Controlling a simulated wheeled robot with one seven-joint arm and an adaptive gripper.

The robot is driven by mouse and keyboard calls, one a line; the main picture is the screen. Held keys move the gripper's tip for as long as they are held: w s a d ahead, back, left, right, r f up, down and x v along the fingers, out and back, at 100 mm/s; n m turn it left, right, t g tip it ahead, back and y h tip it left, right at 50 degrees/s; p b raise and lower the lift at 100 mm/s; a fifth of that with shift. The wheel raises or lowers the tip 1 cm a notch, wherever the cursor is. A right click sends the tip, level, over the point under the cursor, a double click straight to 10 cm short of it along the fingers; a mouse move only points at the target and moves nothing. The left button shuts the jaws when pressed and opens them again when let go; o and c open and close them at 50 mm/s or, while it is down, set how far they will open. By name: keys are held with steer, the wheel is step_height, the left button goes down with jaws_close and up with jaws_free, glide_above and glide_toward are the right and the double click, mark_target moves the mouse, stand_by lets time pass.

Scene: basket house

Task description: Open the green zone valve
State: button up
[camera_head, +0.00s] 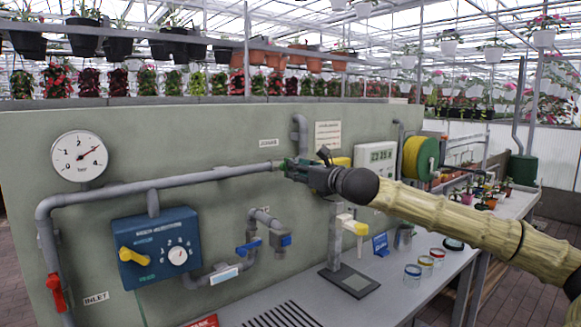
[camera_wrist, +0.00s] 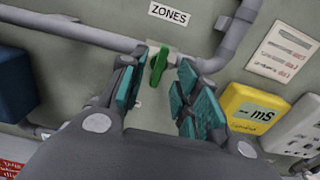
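The green zone valve (camera_wrist: 159,64) shows in the wrist view as a short green lever on the grey pipe, below the ZONES label. The lever stands across the run of the pipe. My gripper (camera_wrist: 161,78) is open, its teal-padded fingers on either side of the lever. A gap shows between the lever and each finger, so it looks ungripped. In the head view my gripper (camera_head: 287,167) is at the panel's upper pipe and hides most of the valve.
The panel carries a pressure gauge (camera_head: 79,157), a red-handled valve (camera_head: 56,292), a blue controller box (camera_head: 158,248) and blue-handled valves (camera_head: 248,247). A yellow meter (camera_wrist: 252,108) is right of my fingers. Cups (camera_head: 412,275) stand on the bench at right.

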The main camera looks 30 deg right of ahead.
steer(key=shift+w+a, duration=0.1)
steer(key=shift+w, duration=1.95)
steer(key=shift+f, duration=0.1)
jaws_close()
